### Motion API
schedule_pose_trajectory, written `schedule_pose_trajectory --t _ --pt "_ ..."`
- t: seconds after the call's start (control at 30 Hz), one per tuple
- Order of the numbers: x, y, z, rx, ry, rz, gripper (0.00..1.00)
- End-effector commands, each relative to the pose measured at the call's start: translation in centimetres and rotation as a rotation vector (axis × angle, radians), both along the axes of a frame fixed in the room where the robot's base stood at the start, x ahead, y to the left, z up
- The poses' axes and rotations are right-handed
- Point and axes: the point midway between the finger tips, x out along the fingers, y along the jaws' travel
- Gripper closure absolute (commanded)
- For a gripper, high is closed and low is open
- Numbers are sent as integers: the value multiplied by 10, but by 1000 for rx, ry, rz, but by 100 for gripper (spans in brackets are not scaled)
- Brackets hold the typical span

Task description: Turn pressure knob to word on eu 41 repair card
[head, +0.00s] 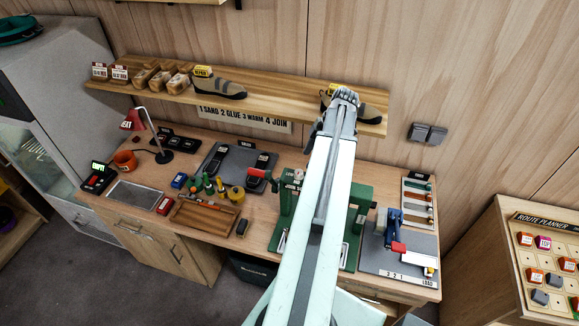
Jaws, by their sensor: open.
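My arm reaches up through the middle of the head view, and my gripper (343,98) is at its far end, in front of the shelf's right part. It is open and nothing shows in it. A green press (360,200) stands on the bench behind my arm, which hides its middle. Small pale labels (293,175) show at its upper left, too small to read; I cannot make out the pressure knob. A yellow repair card (202,71) stands at the grey shoe (218,87) on the shelf. Another yellow card (333,88) is partly behind my gripper. Neither card's size or word is readable.
On the bench (260,250) are a red lamp (133,120), a wooden tray (203,217), bottles, and a blue clamp-like device (394,228) at right. A route planner board (545,260) stands far right.

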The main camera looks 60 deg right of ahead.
Motion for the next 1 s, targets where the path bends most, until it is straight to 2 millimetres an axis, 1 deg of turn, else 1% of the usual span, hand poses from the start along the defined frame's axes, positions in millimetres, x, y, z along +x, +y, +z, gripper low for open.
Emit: schedule_pose_trajectory --t 0.17,0.27,0.5,0.6,0.67,0.9,0.97,1.0 --pt "6 3 -8 0 0 8 46" --pt "11 7 -21 1 0 11 46" --pt "25 19 -63 0 1 15 46" --pt "30 23 -73 -1 1 16 46" --pt "31 24 -75 0 0 15 46" --pt "32 24 -72 0 0 15 46" --pt "32 24 -72 0 0 16 63" --pt "32 24 -72 1 0 17 74"
